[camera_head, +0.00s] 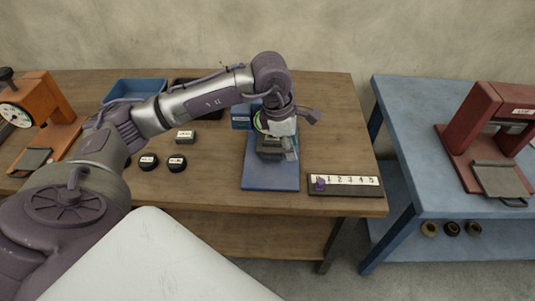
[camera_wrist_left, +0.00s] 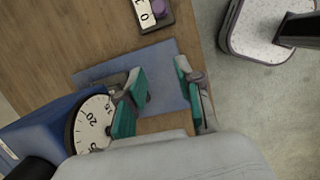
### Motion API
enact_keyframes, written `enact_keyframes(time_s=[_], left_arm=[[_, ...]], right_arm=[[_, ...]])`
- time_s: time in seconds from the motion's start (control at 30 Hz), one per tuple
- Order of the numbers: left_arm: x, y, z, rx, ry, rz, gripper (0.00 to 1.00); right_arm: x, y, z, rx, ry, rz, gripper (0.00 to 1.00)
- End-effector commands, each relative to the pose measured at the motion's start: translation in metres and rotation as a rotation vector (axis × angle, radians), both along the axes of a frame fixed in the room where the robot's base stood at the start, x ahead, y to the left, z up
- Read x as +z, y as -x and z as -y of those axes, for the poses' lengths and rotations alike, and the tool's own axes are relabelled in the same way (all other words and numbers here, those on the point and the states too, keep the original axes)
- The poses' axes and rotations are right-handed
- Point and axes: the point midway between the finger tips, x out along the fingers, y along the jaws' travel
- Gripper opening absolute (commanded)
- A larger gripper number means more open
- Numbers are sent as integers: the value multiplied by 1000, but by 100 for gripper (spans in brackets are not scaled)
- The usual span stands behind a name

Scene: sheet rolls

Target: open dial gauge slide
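The blue dial gauge (camera_head: 241,117) stands on the wooden table, with a flat blue base plate (camera_head: 270,183) in front of it. Its round white dial (camera_wrist_left: 93,124) shows at the lower left in the left wrist view. My left gripper (camera_head: 283,150) hangs pointing down over the plate, just in front of the gauge body, and hides much of it. In the left wrist view the teal-padded fingers (camera_wrist_left: 162,100) are apart, with nothing held between them. A dark grey block (camera_head: 268,147) shows beside the gripper; I cannot tell whether it is the slide. My right gripper is not in view.
A numbered strip (camera_head: 345,191) with a purple knob lies right of the plate. An orange device (camera_head: 45,100) stands far left. A red press (camera_head: 490,130) stands on the blue table.

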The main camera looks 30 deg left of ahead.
Motion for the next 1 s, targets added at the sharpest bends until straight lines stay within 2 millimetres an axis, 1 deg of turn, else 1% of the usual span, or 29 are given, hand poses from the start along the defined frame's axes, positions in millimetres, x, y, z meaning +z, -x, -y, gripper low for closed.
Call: enact_keyframes(time_s=[0.03, 0.1, 0.2, 0.27, 0.37, 0.47, 0.8, 0.9, 1.0], left_arm=[[7, -3, -26, 21, -94, 2, 35], [13, -4, -51, 46, -189, -3, 35], [17, -4, -69, 66, -256, -11, 35], [16, -4, -73, 71, -270, -15, 35], [7, -5, -74, 72, -272, -18, 35], [-10, -7, -76, 71, -271, -19, 35], [-80, -19, -82, 71, -268, -19, 35], [-96, -22, -83, 70, -266, -17, 35], [-107, -24, -84, 70, -266, -16, 35]], right_arm=[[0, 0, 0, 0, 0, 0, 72], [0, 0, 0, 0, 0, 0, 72], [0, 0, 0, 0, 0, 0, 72], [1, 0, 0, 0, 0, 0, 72], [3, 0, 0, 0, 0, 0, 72], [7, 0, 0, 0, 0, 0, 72], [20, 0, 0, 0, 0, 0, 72], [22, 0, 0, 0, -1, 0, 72], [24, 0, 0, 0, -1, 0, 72]])
